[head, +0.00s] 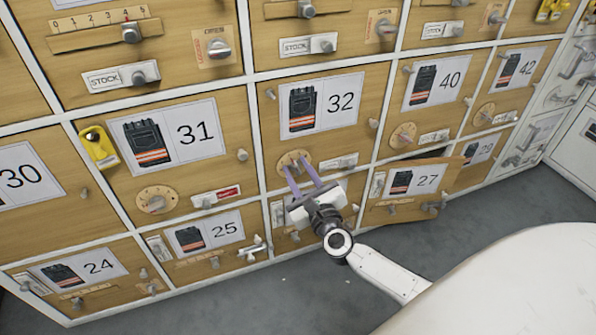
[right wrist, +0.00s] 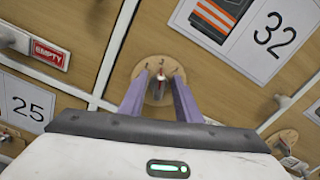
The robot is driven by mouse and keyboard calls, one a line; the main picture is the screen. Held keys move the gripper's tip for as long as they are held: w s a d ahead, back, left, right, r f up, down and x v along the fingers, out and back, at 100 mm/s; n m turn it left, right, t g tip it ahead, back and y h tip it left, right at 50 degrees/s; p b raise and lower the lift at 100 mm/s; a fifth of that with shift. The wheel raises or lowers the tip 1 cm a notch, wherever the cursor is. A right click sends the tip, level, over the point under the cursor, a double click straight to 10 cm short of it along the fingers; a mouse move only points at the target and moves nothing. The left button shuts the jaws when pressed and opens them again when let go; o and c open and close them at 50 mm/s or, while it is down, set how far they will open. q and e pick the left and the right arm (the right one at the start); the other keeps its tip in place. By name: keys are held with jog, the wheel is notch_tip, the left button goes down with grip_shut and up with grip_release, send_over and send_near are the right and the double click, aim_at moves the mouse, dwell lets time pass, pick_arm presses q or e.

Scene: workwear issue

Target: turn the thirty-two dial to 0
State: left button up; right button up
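The thirty-two dial (head: 291,157) is a round wooden disc low on the door marked 32 (head: 342,102), under its picture card. My right gripper (head: 298,166) is in front of it, with two purple fingers pointing at the disc. In the right wrist view the dial (right wrist: 152,92) lies between the spread fingers, and its slim knob (right wrist: 161,84) stands in the gap with space on both sides. The marks at its upper edge are too small to read surely. The fingers hide part of the disc. My left gripper is not in view.
Door 27 (head: 416,183) stands ajar right of my right gripper. Small knobs, sliders and label holders stick out from neighbouring doors. Grey floor (head: 490,240) is open in front.

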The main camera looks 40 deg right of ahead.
jog(key=c, duration=0.7)
